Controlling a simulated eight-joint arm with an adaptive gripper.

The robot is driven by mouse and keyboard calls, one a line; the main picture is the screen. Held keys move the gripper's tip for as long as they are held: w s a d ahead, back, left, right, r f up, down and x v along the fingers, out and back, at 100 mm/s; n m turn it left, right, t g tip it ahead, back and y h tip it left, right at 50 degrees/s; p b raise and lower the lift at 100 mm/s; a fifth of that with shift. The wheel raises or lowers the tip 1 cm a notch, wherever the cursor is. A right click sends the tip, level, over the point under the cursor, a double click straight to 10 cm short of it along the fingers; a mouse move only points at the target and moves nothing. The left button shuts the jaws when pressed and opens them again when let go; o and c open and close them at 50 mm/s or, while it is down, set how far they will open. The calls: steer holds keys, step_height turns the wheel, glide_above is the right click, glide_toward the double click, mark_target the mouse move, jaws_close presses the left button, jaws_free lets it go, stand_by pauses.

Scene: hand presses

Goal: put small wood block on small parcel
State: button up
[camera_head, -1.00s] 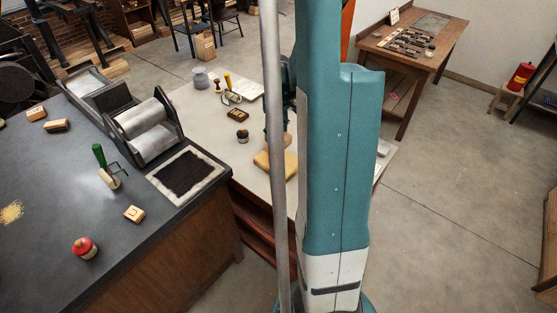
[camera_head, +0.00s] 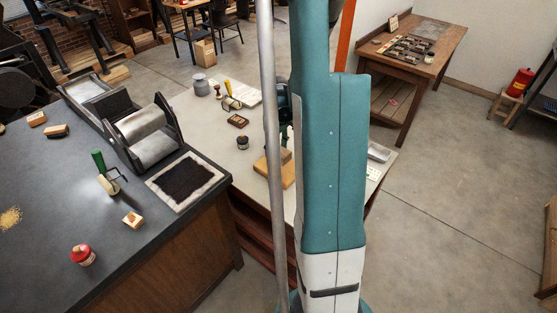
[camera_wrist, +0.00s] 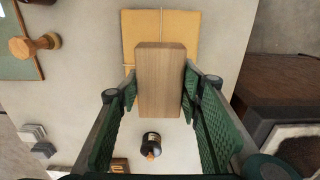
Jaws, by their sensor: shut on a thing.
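A small wood block (camera_wrist: 160,82) stands out between my fingers in the wrist view. My gripper (camera_wrist: 160,95) is shut on it, with a green pad on each side. The small parcel (camera_wrist: 144,27), flat and tan with a seam, lies on the pale table behind the block, which overlaps its near part in this view. In the head view the parcel (camera_head: 289,177) is partly hidden by the grey pole, and the block (camera_head: 286,155) shows just over it. I cannot tell whether the two touch. My arm hides most of my gripper in the head view.
A dark bottle (camera_wrist: 151,140) stands on the near side of the block in the wrist view. A wooden-handled stamp (camera_wrist: 35,44) and small grey blocks (camera_wrist: 33,133) are at the left. The dark workbench (camera_head: 60,170) adjoins the table at the left in the head view.

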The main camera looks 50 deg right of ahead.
steer(key=shift+f, duration=0.2)
steer(key=shift+f, duration=2.05)
steer(key=shift+f+b, duration=0.15)
steer(key=shift+b, duration=0.2)
steer(key=o, duration=1)
steer(key=shift+c, duration=0.2)
steer(key=shift+r, duration=0.25)
steer(key=shift+r+p, duration=0.7)
steer(key=shift+r, duration=5.25)
